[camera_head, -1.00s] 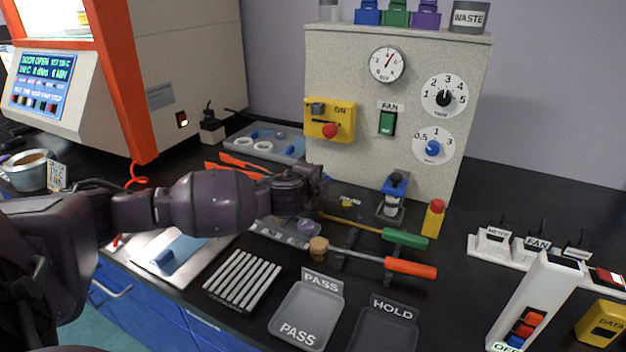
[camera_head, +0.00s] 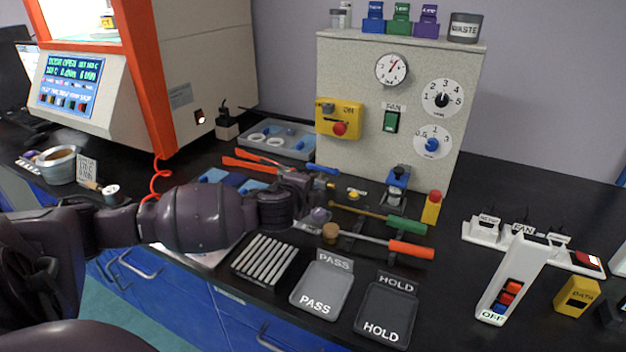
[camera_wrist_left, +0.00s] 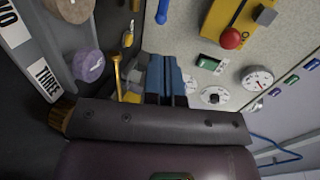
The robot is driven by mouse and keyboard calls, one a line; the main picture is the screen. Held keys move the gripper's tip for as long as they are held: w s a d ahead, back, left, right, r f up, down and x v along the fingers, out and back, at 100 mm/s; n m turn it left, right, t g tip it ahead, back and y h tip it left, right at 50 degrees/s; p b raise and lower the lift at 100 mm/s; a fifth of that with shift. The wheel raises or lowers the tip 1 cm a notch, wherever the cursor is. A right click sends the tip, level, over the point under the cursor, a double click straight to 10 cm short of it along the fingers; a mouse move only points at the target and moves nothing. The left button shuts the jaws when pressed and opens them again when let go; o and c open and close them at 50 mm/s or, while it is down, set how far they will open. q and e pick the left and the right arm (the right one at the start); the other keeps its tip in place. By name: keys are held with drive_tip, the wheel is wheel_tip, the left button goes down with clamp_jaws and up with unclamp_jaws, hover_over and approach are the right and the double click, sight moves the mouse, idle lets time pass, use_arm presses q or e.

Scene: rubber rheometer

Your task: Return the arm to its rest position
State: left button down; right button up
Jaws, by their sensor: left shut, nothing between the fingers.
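My left arm (camera_head: 200,217) reaches in from the left in the head view, stretched over the black bench. Its gripper (camera_head: 312,190) is above the bench in front of the grey control panel (camera_head: 370,160), behind the wooden-tipped tool. In the left wrist view the blue fingers (camera_wrist_left: 166,78) are together and empty, pointing toward the panel. The finger tips are hard to make out in the head view. My right gripper is not in view.
Close to the gripper are orange-handled tools (camera_head: 250,165), a green-handled tool (camera_head: 405,226) and a red-handled tool (camera_head: 410,250). A slatted rack (camera_head: 264,260), PASS tray (camera_head: 322,290) and HOLD tray (camera_head: 387,310) lie in front. The rheometer (camera_head: 80,85) stands left.

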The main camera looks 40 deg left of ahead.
use_arm(q)
drive_tip(key=shift+v, duration=0.8)
drive_tip(key=shift+s, duration=0.15)
